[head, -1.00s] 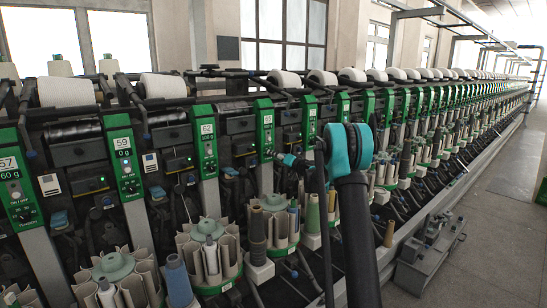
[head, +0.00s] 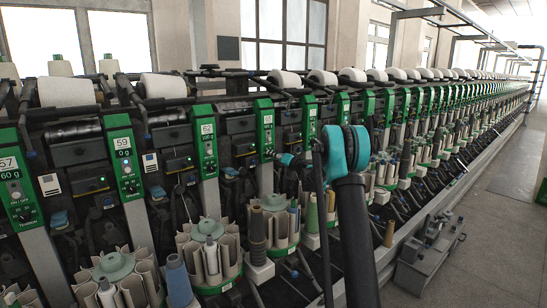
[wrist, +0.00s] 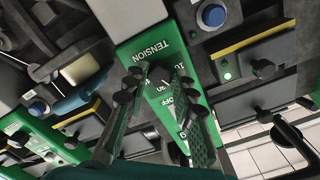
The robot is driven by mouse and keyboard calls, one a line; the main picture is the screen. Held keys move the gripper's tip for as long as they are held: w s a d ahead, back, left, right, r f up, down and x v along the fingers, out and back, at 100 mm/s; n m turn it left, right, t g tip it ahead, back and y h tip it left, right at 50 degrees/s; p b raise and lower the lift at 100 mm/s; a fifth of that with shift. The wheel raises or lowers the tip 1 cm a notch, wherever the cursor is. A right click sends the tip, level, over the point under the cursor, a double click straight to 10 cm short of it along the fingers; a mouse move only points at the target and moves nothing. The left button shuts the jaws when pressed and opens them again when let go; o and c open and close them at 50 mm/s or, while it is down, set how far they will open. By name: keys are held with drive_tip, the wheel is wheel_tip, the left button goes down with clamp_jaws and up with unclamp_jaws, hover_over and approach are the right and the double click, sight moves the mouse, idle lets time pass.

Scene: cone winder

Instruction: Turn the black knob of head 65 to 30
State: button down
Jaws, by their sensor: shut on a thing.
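The green head panel (wrist: 136,48) fills the middle of the wrist view, with "TENSION" upside down and parts of a dial scale and "OFF" showing. My gripper (wrist: 163,84) is at the dial, its two fingers on either side of it. In the head view my gripper (head: 287,159) reaches the lower part of a green panel (head: 265,125). The number on that panel is too small to read surely.
Neighbouring panels marked 59 (head: 122,150) and 57 (head: 16,185) stand to the left. Blue buttons (wrist: 213,15) and black latches (wrist: 263,69) flank the panel closely. Bobbin magazines (head: 208,250) stand below. The aisle floor (head: 480,235) at right is free.

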drive_tip(key=shift+m, duration=4.8)
drive_tip(key=c, duration=1.3)
unclamp_jaws()
drive_tip(key=shift+o, duration=0.2)
drive_tip(key=v, duration=1.2)
